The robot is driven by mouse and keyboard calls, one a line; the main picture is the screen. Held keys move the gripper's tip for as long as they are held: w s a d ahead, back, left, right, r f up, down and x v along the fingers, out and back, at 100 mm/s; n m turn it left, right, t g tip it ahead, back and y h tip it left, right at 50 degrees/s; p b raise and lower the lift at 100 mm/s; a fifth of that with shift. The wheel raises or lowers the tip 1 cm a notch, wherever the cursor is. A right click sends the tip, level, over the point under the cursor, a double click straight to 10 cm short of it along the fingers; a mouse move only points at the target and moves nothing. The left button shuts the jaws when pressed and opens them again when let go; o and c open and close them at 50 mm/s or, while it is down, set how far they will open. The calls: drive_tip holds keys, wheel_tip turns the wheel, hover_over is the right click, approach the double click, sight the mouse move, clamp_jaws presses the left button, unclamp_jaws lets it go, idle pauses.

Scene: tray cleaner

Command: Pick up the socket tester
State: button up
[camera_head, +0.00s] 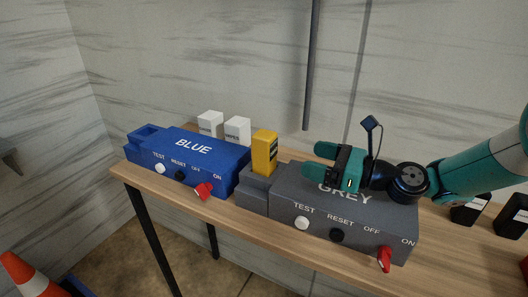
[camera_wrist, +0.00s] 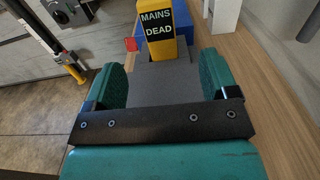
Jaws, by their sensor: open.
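The socket tester (camera_head: 264,152) is a yellow upright block standing in the small raised end of the grey box (camera_head: 287,215). In the wrist view the tester (camera_wrist: 158,24) carries a dark label reading "MAINS DEAD", and its top is cut off by the frame. My gripper (camera_head: 316,160) is above the grey box, to the right of the tester, with its fingers pointing left toward it. In the wrist view my gripper (camera_wrist: 163,68) is open and empty. The tester is beyond the fingertips, between their lines, and apart from them.
A blue box (camera_head: 195,150) with knobs and a red switch stands left of the tester. Two white blocks (camera_head: 237,130) stand behind the blue box. A wall is behind; a traffic cone (camera_head: 25,277) is on the floor.

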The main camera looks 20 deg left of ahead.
sight(274, 147)
drive_tip(key=a, duration=0.2)
drive_tip(key=a+p, duration=0.1)
drive_tip(key=a, duration=0.4)
drive_tip(key=shift+w+a+p, duration=0.2)
drive_tip(key=shift+w+p, duration=0.05)
drive_tip(key=shift+p, duration=0.1)
drive_tip(key=a+p, duration=0.2)
drive_tip(key=a, duration=0.2)
drive_tip(key=shift+a+r, duration=0.1)
drive_tip(key=shift+r, duration=0.1)
drive_tip(key=shift+a+f, duration=0.1)
drive_tip(key=shift+a, duration=0.5)
drive_tip(key=shift+w, duration=0.1)
drive_tip(key=c, duration=1.2)
drive_tip(key=shift+o, duration=0.2)
wheel_tip(274, 147, up, 20)
drive_tip(key=b, duration=0.2)
